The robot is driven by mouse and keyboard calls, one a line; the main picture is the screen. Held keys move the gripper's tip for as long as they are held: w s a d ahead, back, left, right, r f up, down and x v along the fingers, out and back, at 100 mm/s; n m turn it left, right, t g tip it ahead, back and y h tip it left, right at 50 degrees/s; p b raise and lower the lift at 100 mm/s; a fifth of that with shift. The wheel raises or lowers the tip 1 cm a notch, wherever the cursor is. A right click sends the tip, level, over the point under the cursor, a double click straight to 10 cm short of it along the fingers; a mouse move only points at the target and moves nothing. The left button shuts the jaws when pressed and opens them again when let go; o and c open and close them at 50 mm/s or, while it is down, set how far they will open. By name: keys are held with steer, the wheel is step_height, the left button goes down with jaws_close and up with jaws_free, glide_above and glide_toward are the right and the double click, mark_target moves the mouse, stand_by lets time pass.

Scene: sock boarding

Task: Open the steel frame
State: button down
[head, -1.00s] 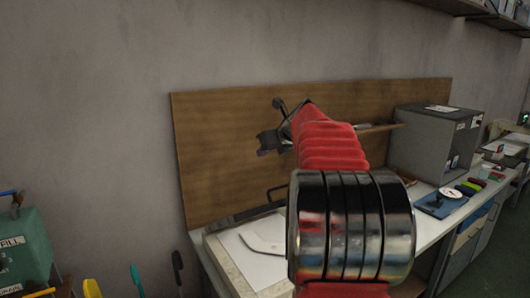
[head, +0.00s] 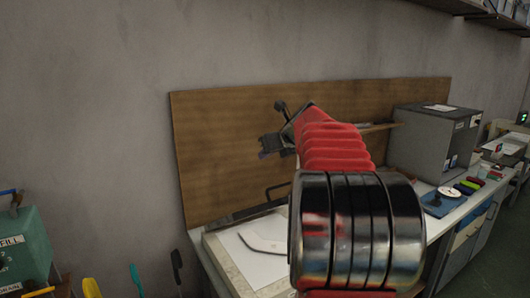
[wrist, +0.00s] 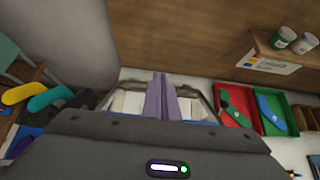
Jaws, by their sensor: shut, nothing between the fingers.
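The steel frame (head: 238,214) shows in the head view as a dark bar with a raised handle at the back of a pale board on the bench. A white sheet with a curved outline lies on the board in front of it. In the wrist view a dark metal edge (wrist: 205,104) shows beside my fingers. My gripper (head: 264,153) is in the air above the bench, in front of the wooden panel and apart from the frame. Its purple fingers (wrist: 163,96) are together and empty, and they hide the middle of the board. My arm hides the board's right side.
A wooden panel (head: 230,130) stands behind the bench. A grey cabinet (head: 420,140) stands at the right. The wrist view shows a red tray (wrist: 237,106), a green tray (wrist: 277,112) and a small shelf (wrist: 285,62) with cups. A green box (head: 22,245) stands at the far left.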

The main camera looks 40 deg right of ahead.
steer(key=w+r+v, duration=0.1)
steer(key=v, duration=0.9)
steer(key=shift+r, duration=0.55)
steer(key=shift+s, duration=0.15)
steer(key=s+a+f+n+g+y, duration=0.1)
steer(key=s+a+f+n, duration=0.15)
steer(key=a+n, duration=0.5)
steer(key=s+a+f+n+g+y, duration=0.1)
steer(key=a+f+n, duration=0.35)
steer(key=a, duration=0.65)
steer(key=s+a+f+n+g, duration=0.1)
steer(key=s+a+f+n, duration=0.15)
steer(key=a+n, duration=0.6)
steer(key=s+a+f+n+g, duration=0.2)
steer(key=s+a+f+n, duration=1.2)
steer(key=n, duration=0.4)
steer(key=shift+s+f, duration=0.6)
